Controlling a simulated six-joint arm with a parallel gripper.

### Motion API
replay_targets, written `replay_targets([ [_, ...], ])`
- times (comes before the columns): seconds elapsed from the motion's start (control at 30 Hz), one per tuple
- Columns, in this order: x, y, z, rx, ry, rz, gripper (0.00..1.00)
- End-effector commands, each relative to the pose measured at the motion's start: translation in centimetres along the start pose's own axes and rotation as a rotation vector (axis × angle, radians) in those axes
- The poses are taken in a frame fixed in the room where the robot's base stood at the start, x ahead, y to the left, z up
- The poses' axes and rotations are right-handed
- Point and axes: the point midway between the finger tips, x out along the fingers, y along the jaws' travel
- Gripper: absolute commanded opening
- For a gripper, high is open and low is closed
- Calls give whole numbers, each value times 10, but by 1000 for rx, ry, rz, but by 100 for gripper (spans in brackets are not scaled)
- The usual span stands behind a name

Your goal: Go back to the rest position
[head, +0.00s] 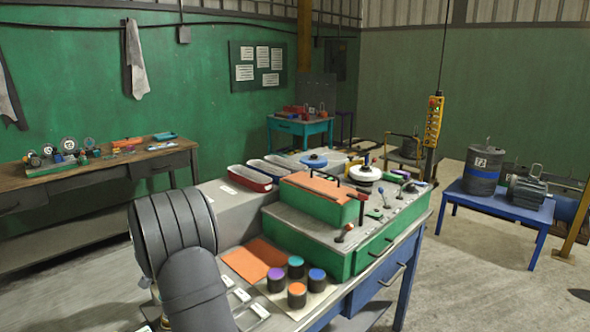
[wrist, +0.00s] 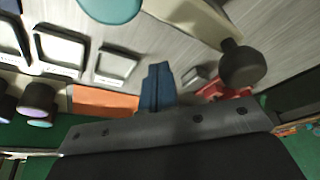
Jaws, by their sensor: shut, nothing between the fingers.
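My gripper (wrist: 157,86) shows in the wrist view as two blue fingers closed together, with nothing between them. It hangs over a grey surface, and I cannot tell its height above it. In the head view my grey arm fills the lower left, in front of the workbench (head: 376,278), and the gripper itself is hidden there. No marker for a rest position shows in either view.
Several dark cylinders with coloured tops (head: 297,294) stand by an orange mat (head: 245,264). A green console (head: 330,232) with levers rises beside them. A yellow pendant (head: 433,121) hangs at the bench's far right. A dark round knob (wrist: 240,65) shows right of my fingers.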

Motion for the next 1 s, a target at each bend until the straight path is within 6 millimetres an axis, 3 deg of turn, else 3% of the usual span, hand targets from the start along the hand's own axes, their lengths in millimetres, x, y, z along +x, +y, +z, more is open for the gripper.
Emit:
replay_targets([
  [1.0,11,-22,-32,-550,0,-194,0],
])
